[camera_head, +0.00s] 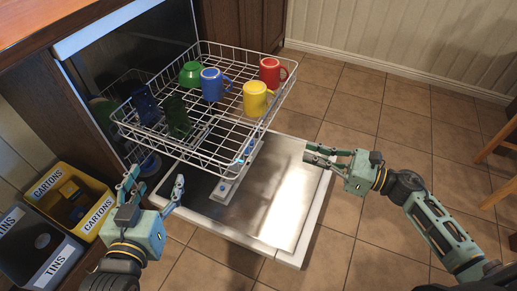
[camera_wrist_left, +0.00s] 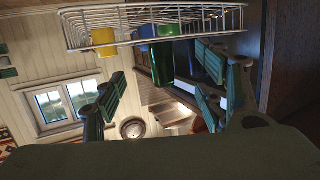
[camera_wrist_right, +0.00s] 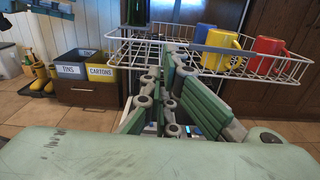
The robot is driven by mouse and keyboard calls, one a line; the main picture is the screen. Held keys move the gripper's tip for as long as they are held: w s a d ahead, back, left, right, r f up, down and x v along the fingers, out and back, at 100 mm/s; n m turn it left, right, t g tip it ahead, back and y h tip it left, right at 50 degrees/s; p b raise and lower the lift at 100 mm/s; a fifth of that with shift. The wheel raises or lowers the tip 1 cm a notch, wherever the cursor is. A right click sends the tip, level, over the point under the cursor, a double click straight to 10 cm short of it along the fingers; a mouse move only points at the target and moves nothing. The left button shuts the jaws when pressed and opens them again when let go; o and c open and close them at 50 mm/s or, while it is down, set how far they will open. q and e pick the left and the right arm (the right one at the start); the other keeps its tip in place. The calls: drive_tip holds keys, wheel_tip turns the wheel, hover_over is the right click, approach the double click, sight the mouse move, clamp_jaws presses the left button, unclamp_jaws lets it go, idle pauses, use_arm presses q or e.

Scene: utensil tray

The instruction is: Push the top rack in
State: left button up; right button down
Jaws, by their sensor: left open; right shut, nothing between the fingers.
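The white wire top rack (camera_head: 285,95) is pulled out of the dishwasher above the lowered door (camera_head: 285,200). It holds a green bowl or cup (camera_head: 190,73), a blue mug (camera_head: 212,85), a yellow mug (camera_head: 256,99), a red mug (camera_head: 270,73) and dark items at its left end. My left gripper (camera_head: 155,190) is open, in front of the rack's left near corner, apart from it; the rack shows overhead in the left wrist view (camera_wrist_left: 200,40). My right gripper (camera_head: 308,154) is shut and empty, right of the rack's near corner; the rack also shows in the right wrist view (camera_wrist_right: 270,72).
A yellow CARTONS bin (camera_head: 60,180) and a grey TINS bin (camera_head: 20,262) stand at the left. A wooden worktop (camera_head: 40,22) is above the dishwasher. Tiled floor (camera_head: 390,110) lies open at the right, with a wooden chair or stool (camera_head: 495,145) at the edge.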

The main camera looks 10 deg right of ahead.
approach(254, 136)
drive_tip(key=x, duration=0.5)
drive_tip(key=shift+w+a+b, duration=0.15)
drive_tip(key=shift+w+b, duration=0.05)
drive_tip(key=shift+b, duration=0.1)
drive_tip(key=shift+w+a, duration=0.45)
drive_tip(key=shift+a, duration=0.15)
use_arm(q)
drive_tip(key=r+t, duration=0.1)
drive_tip(key=r, duration=0.2)
drive_tip(key=r+t, duration=0.1)
drive_tip(key=shift+w+d+r+t+h, duration=0.3)
drive_tip(key=shift+w+d, duration=0.05)
drive_tip(key=shift+d, duration=0.05)
use_arm(e)
drive_tip(key=shift+a, duration=0.1)
